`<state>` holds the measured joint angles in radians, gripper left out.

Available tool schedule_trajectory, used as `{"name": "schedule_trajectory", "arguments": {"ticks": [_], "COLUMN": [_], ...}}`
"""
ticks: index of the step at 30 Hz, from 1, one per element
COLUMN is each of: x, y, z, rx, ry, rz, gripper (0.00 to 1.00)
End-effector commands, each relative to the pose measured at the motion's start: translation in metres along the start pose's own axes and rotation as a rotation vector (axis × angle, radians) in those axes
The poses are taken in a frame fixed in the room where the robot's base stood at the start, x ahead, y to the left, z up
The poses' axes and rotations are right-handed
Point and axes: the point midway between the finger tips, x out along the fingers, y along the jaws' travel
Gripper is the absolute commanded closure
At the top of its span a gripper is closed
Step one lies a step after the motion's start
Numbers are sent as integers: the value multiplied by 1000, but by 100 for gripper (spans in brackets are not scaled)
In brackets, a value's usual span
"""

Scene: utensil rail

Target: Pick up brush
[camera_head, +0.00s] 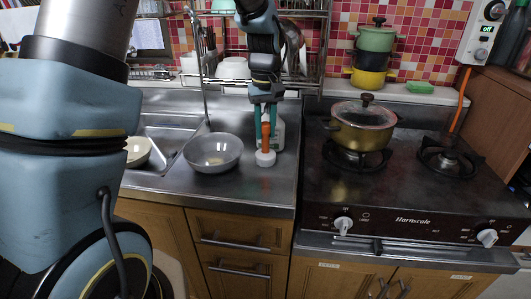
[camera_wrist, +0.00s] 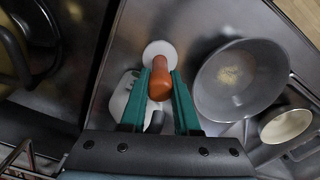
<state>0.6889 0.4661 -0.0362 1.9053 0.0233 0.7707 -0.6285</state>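The brush has an orange upright handle and a round white end (camera_head: 265,159) that rests on the steel counter between the bowl and the stove. My gripper (camera_head: 265,122) points down over it, with one teal finger on each side of the handle. The white end (camera_wrist: 159,50) shows just beyond the tips. Parts of the handle's sides are hidden by the fingers.
A grey bowl (camera_head: 213,153) stands close to the left of the brush, and the sink lies further left. A white object (camera_head: 278,132) sits right behind the brush. The stove with a lidded pot (camera_head: 362,135) is to the right. A dish rack hangs above.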

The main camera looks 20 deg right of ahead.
Motion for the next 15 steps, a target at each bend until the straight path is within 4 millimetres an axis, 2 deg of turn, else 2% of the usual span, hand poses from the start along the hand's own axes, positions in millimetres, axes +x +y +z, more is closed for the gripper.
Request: {"name": "schedule_trajectory", "arguments": {"ticks": [1, 7, 15], "x": [0, 0, 0], "y": [0, 0, 0], "z": [0, 0, 0], "rx": [0, 0, 0], "ry": [0, 0, 1], "rz": [0, 0, 0], "gripper": [79, 100, 100]}}
